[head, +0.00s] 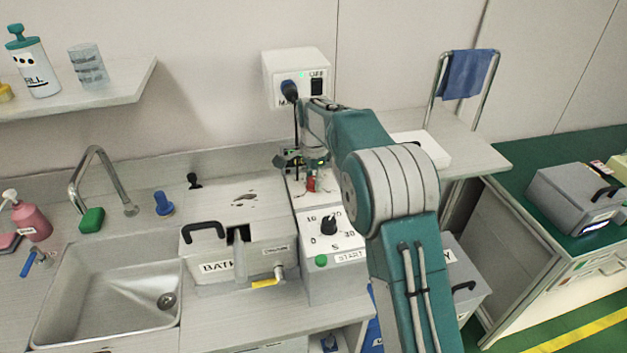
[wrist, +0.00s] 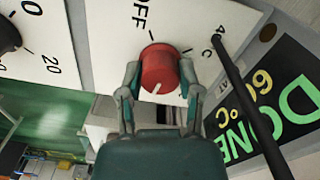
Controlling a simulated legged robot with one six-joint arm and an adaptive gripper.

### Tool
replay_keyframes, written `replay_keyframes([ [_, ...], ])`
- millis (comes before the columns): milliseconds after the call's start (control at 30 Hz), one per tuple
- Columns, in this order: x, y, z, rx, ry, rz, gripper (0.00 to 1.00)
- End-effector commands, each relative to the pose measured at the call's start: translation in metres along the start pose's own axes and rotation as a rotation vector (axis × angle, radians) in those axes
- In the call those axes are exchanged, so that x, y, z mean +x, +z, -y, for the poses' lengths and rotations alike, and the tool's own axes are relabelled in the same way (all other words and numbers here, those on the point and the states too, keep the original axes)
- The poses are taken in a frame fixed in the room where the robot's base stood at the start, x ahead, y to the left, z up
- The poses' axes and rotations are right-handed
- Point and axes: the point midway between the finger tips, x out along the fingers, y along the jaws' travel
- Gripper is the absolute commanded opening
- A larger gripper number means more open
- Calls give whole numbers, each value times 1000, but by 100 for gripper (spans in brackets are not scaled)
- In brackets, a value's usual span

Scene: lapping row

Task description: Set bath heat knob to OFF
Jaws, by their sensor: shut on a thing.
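The bath heat knob (wrist: 160,65) is a round red knob on a white dial plate. In the wrist view its white pointer mark shows on the lower side, away from the OFF label (wrist: 140,13) above it. My gripper (wrist: 160,84) is shut on the knob, one finger at each side. In the head view the red knob (head: 311,184) shows small below my gripper (head: 305,165), behind the timer dial. The gripper and arm hide part of the plate there. The bath (head: 215,245) with its black-handled lid stands to the left.
A black timer knob (head: 328,225) and a green START button (head: 321,261) sit in front. A display (wrist: 265,105) reads DONE 60°C beside the red knob. A dark cord (wrist: 245,85) runs close to the right finger. A wall box (head: 296,75) with a plug is behind.

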Motion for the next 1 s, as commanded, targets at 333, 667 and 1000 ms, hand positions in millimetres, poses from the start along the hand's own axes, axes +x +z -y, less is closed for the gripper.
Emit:
replay_keyframes([
  [333, 1, -1, 2, -329, -6, -5, 0],
  [667, 1, -1, 3, -642, -6, -5, 0],
  [1000, 0, 0, 4, -965, -6, -6, 0],
])
